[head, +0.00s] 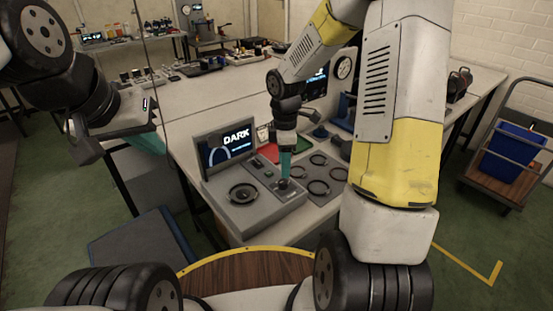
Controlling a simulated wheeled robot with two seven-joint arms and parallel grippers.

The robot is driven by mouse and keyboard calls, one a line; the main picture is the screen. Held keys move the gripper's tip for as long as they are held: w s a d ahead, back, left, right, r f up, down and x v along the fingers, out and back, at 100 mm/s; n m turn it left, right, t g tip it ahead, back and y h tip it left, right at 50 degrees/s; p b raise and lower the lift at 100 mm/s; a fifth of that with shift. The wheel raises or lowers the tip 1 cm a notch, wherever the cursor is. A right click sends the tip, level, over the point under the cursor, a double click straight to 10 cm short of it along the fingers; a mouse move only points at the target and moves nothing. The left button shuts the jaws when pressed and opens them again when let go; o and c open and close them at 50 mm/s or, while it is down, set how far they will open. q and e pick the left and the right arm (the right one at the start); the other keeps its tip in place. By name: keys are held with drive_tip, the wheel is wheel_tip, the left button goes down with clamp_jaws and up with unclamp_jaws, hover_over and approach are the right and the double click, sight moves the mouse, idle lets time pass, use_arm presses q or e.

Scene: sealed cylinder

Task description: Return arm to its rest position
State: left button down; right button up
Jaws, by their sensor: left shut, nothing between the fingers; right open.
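My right arm reaches down from the top right across the table. Its gripper (284,178) has teal fingers and is low over the right side of a grey console (228,213). It is open; a small dark part shows at its tips, and I cannot tell whether they touch it. My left gripper (152,143) is at the left, apart from the console and near the table's left edge; it is shut and empty. I cannot make out a sealed cylinder.
A grey panel with several dark rings (318,187) lies right of the console. Red (268,152) and green (304,146) trays sit behind. A cart with a blue bin (512,152) stands at right. The table's left half (180,120) is largely clear.

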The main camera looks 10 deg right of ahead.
drive_tip(key=shift+r, duration=0.9)
drive_tip(key=s+d+r+m+t+y, duration=0.1)
drive_tip(key=s+r+m+t, duration=0.5)
drive_tip(key=s+r+m, duration=1)
wheel_tip(320, 180, up, 4)
drive_tip(key=s+y, duration=0.1)
drive_tip(key=s, duration=0.1)
drive_tip(key=shift+s+r+m, duration=0.15)
drive_tip(key=shift+s+m, duration=0.2)
drive_tip(key=shift+m, duration=0.05)
drive_tip(key=shift+d, duration=0.1)
